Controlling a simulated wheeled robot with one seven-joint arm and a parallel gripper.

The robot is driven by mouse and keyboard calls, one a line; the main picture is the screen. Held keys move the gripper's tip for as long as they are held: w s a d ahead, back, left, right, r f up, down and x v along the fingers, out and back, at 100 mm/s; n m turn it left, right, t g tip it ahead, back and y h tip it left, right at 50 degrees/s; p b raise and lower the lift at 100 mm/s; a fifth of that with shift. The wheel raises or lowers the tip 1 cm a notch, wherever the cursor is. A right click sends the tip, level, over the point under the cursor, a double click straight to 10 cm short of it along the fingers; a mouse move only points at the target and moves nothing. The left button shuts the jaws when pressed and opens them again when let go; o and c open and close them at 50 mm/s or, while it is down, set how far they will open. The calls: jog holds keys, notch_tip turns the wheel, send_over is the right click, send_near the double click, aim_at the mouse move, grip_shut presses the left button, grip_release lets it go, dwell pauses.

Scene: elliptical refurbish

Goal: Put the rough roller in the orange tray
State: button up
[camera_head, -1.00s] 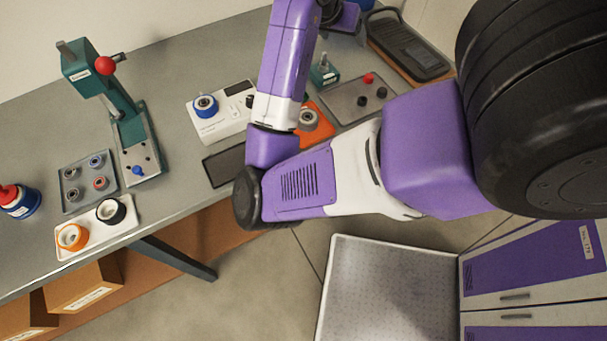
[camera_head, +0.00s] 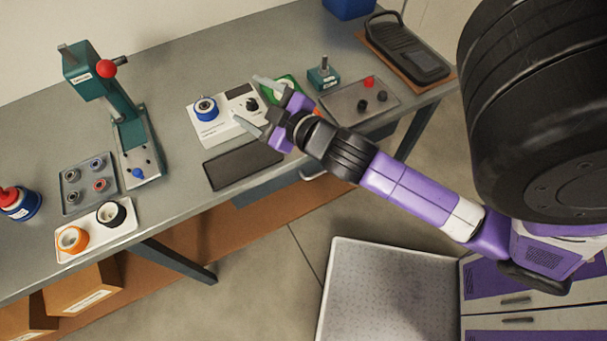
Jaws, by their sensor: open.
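My gripper (camera_head: 254,105) is open, its two fingers spread over the right end of a white test device (camera_head: 215,128). A blue-rimmed roller (camera_head: 204,107) sits on the device's left part, to the left of my fingertips. A black knob-like part (camera_head: 252,104) shows between the fingertips; I cannot tell whether they touch anything. An orange roller (camera_head: 72,239) and a black roller (camera_head: 110,213) lie in a white tray at the lower left. I cannot tell which roller is the rough one.
A green tray (camera_head: 284,87) lies just behind my gripper. A dark flat mat (camera_head: 243,168) lies in front of the device. A teal press (camera_head: 125,125) stands to the left. A grey tray (camera_head: 352,100) with small knobs and a teal fixture (camera_head: 323,75) are to the right.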

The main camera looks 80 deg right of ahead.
jog(key=s+a+y, duration=0.4)
jog(key=s+a, duration=0.3)
jog(key=a, duration=0.5)
jog(key=s+a+f+t+y, duration=0.1)
jog(key=s+a+y, duration=0.3)
jog(key=s+a, duration=0.4)
jog(key=a, duration=0.3)
jog(key=shift+s+a+f+m, duration=0.15)
jog(key=shift+a+f+m, duration=0.15)
jog(key=shift+a, duration=0.05)
